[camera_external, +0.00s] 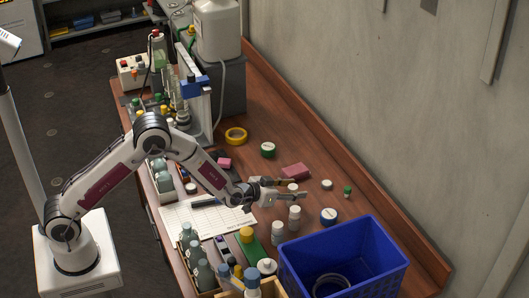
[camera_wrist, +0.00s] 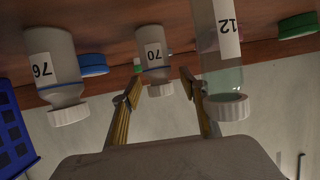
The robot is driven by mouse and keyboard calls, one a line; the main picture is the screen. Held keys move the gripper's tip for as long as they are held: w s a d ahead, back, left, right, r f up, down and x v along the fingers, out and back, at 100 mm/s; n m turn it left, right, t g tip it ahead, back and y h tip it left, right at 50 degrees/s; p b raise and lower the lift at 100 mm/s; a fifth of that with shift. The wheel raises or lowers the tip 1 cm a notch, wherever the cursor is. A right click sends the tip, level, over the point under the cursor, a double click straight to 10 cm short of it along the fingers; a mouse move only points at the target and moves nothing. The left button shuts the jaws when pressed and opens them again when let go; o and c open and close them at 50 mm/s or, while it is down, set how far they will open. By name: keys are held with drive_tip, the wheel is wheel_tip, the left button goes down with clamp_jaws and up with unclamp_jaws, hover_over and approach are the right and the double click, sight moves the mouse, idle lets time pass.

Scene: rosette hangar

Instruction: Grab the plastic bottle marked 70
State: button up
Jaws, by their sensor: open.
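The plastic bottle marked 70 (camera_wrist: 154,52) is white with a white ribbed cap. In the wrist view, which is upside down, it shows beyond my gripper (camera_wrist: 160,77), in the gap between the two spread fingertips. My gripper is open and empty. It also shows in the external view (camera_external: 298,188), low over the right part of the table, close to white-capped bottles (camera_external: 294,217). The labels are too small to read there, so I cannot tell which one is 70.
A bottle marked 76 (camera_wrist: 52,62) stands left in the wrist view. A clear bottle marked 12 (camera_wrist: 217,50) with greenish liquid is close by the right finger.

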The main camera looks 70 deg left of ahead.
drive_tip(key=c, duration=0.9)
drive_tip(key=shift+r, duration=0.1)
drive_tip(key=shift+r, duration=4.9)
